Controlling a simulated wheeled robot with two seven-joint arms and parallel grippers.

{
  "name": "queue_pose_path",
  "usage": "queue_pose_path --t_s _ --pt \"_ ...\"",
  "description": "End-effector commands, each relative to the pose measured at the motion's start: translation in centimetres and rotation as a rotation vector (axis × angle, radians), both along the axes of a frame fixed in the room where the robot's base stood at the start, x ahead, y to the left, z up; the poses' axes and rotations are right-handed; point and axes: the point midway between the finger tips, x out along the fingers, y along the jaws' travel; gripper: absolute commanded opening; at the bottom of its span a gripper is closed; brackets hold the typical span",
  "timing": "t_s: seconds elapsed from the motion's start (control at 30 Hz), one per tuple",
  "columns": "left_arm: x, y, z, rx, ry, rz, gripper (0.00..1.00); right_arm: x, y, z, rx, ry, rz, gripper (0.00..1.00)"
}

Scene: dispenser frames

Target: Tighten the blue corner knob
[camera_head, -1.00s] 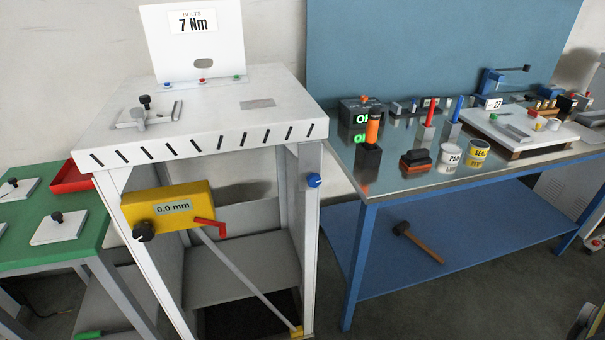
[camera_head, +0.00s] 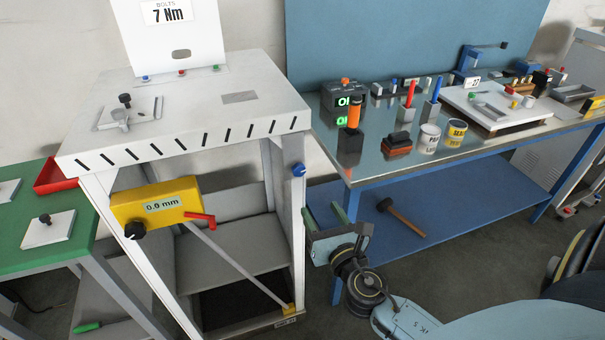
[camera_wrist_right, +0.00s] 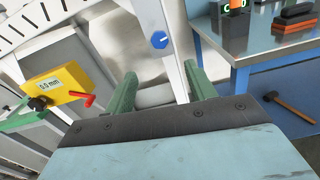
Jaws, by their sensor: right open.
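The blue corner knob (camera_head: 299,170) sits on the right front leg of the white frame, near the top. It also shows in the right wrist view (camera_wrist_right: 160,40), with a white mark on its face. My right gripper (camera_head: 323,216) is open and empty, below and slightly right of the knob in the head view. In the right wrist view its two green fingers (camera_wrist_right: 160,75) point up toward the leg, and the knob lies beyond and between their tips, apart from them. My left gripper is not in view.
A yellow gauge box (camera_head: 158,203) reading 0.0 mm, with a red handle, hangs on the frame's front. The blue workbench (camera_head: 372,178) stands close on the right, with a hammer (camera_head: 400,216) on its lower shelf.

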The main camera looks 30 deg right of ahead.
Motion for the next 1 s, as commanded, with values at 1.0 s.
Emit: queue_pose_path --t_s 1.0 --pt "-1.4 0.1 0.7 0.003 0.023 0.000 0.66 12.9 -3.1 0.2 -0.008 -0.003 0.000 0.55"
